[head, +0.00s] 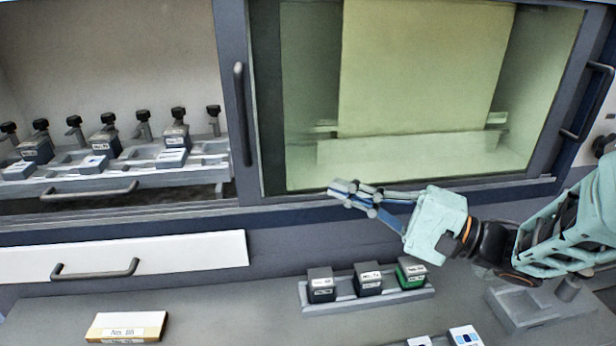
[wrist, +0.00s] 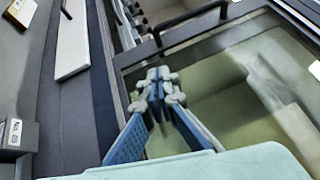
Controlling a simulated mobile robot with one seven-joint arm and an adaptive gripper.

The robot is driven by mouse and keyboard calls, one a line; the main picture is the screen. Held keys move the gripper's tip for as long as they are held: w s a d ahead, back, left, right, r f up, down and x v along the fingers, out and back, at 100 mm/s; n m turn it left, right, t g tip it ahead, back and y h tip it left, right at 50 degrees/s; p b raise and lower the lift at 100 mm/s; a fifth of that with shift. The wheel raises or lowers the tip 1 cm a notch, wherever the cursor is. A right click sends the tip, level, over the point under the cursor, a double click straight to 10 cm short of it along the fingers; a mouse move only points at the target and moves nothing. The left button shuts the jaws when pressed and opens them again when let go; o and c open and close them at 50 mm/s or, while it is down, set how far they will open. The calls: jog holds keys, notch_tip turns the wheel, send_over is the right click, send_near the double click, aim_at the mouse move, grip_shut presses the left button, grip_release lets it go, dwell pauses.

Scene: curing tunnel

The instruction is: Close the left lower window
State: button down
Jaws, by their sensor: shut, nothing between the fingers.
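The lower window (head: 420,100) is a greenish glass pane in a dark frame, filling the right part of the cabinet front in the head view. A dark vertical handle (head: 241,115) sits on its left frame edge. The opening to its left is uncovered and shows the inside. In the wrist view a dark bar handle (wrist: 190,24) shows beyond the fingertips, above the greenish glass (wrist: 230,100). My gripper (head: 345,188) is shut and empty, in front of the pane's lower edge, right of the handle and lower. Its fingertips also show in the wrist view (wrist: 158,82). Contact with the glass cannot be told.
Inside the opening, a rack (head: 130,163) holds several blocks below black-knobbed clamps. A white drawer front (head: 190,250) with a dark handle (head: 95,270) is below. On the counter are a grey tray (head: 350,300) with three small boxes and a labelled box (head: 127,326).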

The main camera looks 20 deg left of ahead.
jog(key=s+a+r, duration=0.2)
jog(key=a, duration=0.9)
jog(key=shift+s+a, duration=0.3)
jog(key=shift+a, duration=0.05)
jog(key=shift+s+a+p, duration=0.1)
jog(key=shift+p, duration=0.2)
